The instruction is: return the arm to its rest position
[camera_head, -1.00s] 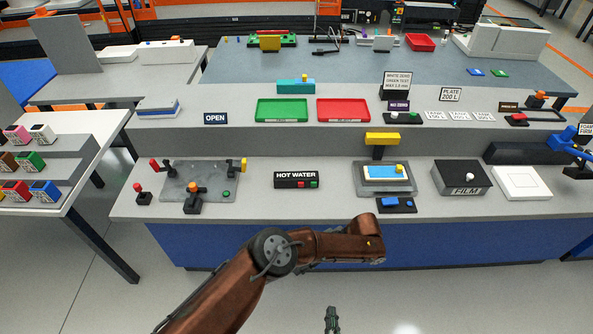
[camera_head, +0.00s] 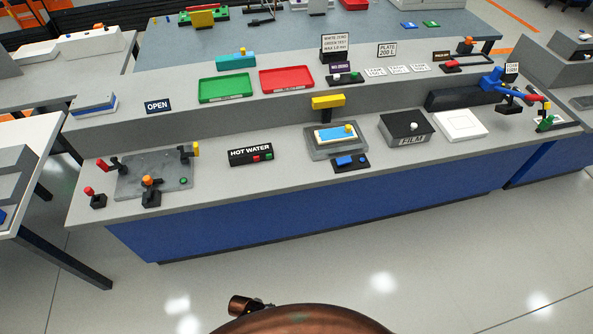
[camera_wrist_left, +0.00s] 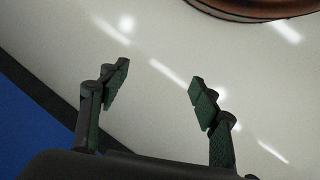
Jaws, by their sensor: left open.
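My left gripper (camera_wrist_left: 160,88) shows in the left wrist view with its two dark green-padded fingers spread apart. Nothing is between them. Behind them is the pale, shiny floor, and the blue front of the counter shows at the left edge. The left gripper itself is out of the head view. My right gripper shows in neither view.
The grey counter (camera_head: 250,193) with a blue front (camera_head: 330,215) runs across the middle. On it stand a HOT WATER box (camera_head: 250,153), a black FILM box (camera_head: 405,127), a green tray (camera_head: 226,88) and a red tray (camera_head: 287,80). The floor before it is clear.

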